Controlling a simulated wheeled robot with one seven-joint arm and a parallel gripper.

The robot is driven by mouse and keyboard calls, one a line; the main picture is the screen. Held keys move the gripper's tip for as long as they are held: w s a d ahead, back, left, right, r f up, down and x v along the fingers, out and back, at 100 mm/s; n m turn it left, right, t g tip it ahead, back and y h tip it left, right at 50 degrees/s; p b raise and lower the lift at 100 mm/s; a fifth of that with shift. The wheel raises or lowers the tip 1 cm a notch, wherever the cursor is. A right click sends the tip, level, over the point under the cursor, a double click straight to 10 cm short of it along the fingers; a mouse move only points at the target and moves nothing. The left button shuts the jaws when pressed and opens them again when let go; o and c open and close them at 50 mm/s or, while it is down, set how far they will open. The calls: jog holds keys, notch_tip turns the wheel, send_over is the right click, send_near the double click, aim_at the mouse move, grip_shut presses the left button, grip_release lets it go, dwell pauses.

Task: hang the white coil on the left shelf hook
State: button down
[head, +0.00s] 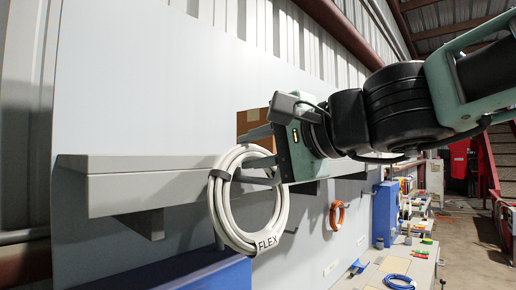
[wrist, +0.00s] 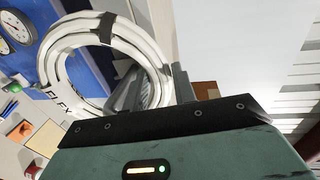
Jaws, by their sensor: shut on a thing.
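The white coil (head: 217,208) with dark straps and a "FLEX" label hangs upright from my gripper (head: 252,150), in front of the grey shelf (head: 130,188). My gripper is shut on the upper right part of the ring. In the wrist view, the coil (wrist: 48,70) shows at the upper left and my gripper's fingers (wrist: 155,88) are at its right side. A dark bar crosses the coil's opening below the fingers; I cannot tell whether it is the left shelf hook or part of my gripper. No left hook shows clearly.
An orange coil (head: 337,216) hangs below the shelf to the right. A cardboard box (head: 252,122) stands on the shelf behind my gripper. A blue box (head: 185,272) is below the coil. A blue coil (head: 398,282) lies on the bench at lower right.

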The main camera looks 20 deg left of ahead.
notch_tip(320, 180, down, 3)
jog(key=shift+s+a+r, duration=0.1)
jog(key=shift+a+r, duration=0.05)
jog(key=shift+r, duration=0.05)
jog(key=c, duration=1.2)
grip_release()
jog(key=shift+h, duration=0.3)
jog(key=shift+d+b, duration=0.4)
jog(key=shift+d, duration=0.05)
jog(key=shift+o, duration=0.7)
jog(key=b+v, duration=0.3)
jog(key=v, duration=0.9)
jog(key=shift+d+r+b, duration=0.3)
jog(key=shift+d+r, duration=0.1)
jog(key=shift+r, duration=0.1)
jog(key=b, duration=0.2)
jog(key=s+d+r+b, duration=0.1)
jog(key=b, duration=0.2)
jog(key=shift+d+b, duration=0.3)
jog(key=shift+b, duration=0.05)
